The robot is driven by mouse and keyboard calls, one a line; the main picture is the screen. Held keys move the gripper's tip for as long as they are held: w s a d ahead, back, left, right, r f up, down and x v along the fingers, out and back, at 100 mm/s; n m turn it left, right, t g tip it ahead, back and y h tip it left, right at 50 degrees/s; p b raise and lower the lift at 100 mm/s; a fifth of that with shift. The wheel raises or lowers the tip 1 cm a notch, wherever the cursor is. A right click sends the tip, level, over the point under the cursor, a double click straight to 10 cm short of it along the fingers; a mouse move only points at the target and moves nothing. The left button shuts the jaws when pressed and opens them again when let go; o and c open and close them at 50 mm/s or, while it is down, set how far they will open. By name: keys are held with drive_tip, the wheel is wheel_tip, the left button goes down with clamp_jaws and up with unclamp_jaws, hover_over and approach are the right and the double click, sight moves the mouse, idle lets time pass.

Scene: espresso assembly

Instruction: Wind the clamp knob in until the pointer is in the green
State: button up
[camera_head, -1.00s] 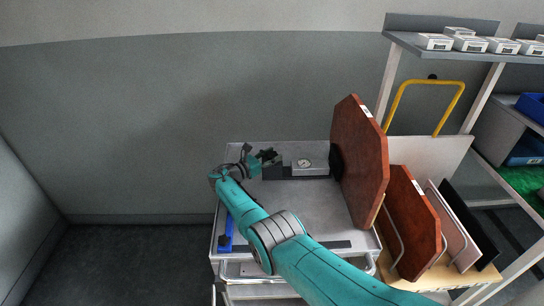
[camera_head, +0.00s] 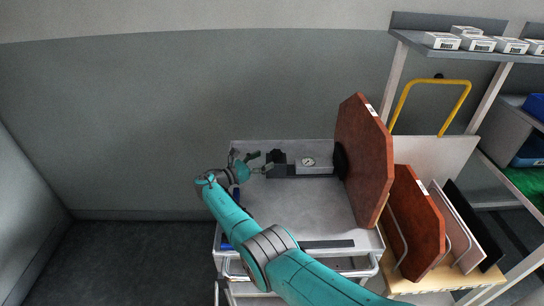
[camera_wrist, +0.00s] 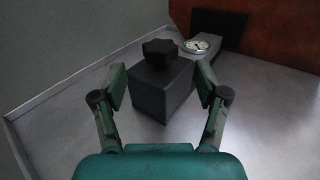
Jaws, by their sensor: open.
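The black lobed clamp knob (camera_head: 277,157) stands on the dark block at the left end of the clamp on the cart. In the wrist view the knob (camera_wrist: 161,52) sits on top of the dark block (camera_wrist: 158,92), ahead of my gripper. The round white dial (camera_head: 308,162) is on the grey clamp body to the right; it also shows in the wrist view (camera_wrist: 196,46). Its pointer is too small to read against any green. My gripper (camera_wrist: 160,87) is open and empty, its fingers apart on the near side of the block. In the head view my gripper (camera_head: 258,163) is left of the knob.
A large reddish-brown octagonal board (camera_head: 363,160) stands upright at the clamp's right end. The cart top (camera_head: 295,210) is bare in front of the clamp. A rack of boards (camera_head: 415,222) and a shelf (camera_head: 470,52) stand to the right. A wall is behind.

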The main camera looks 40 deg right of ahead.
drive_tip(key=shift+a, duration=2.75)
